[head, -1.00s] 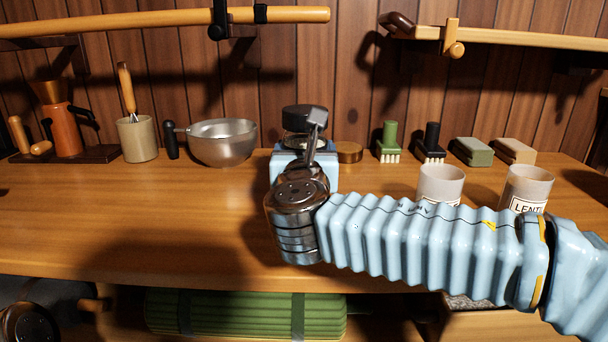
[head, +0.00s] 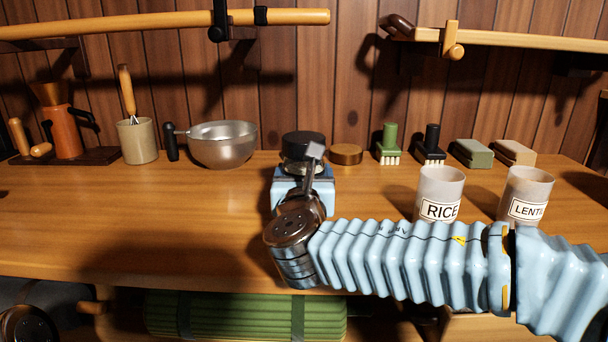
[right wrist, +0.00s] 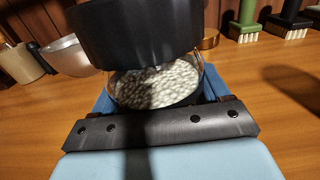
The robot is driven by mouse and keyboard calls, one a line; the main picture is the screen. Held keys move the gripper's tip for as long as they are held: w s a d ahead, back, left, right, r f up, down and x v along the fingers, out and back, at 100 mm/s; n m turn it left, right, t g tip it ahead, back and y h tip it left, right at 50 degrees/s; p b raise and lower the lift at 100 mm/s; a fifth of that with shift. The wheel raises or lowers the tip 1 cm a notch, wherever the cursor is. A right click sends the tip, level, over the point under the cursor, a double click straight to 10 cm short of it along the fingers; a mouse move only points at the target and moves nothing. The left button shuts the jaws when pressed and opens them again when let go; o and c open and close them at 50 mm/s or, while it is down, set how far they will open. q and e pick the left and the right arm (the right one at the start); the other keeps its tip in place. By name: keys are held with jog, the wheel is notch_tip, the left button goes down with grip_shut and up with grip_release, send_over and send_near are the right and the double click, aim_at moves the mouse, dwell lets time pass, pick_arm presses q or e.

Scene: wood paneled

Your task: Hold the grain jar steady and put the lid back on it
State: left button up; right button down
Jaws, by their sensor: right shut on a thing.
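The grain jar (right wrist: 155,85) is clear glass with pale grains inside, seen in the right wrist view. A wide black lid-like cylinder (right wrist: 138,32) is over its top; it also shows in the head view (head: 303,145). I cannot tell whether it sits flush. My right gripper (right wrist: 158,98) is shut around the jar's lower part, and the jar looks upright. In the head view my right gripper (head: 303,185) is partly hidden by its own wrist. My left gripper is out of view.
A metal pan (head: 223,145) and a utensil cup (head: 137,140) stand to the left. Brushes (head: 388,147) and blocks (head: 472,153) line the back right. The rice (head: 440,190) and lentil (head: 524,195) canisters stand behind my right arm. The counter's left front is clear.

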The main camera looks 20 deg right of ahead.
jog(key=shift+f, duration=0.2)
grip_release()
jog(key=shift+r, duration=0.15)
jog(key=shift+s, duration=0.1)
jog(key=b+v, duration=0.1)
jog(key=v, duration=1.1)
jog(key=shift+r, duration=0.1)
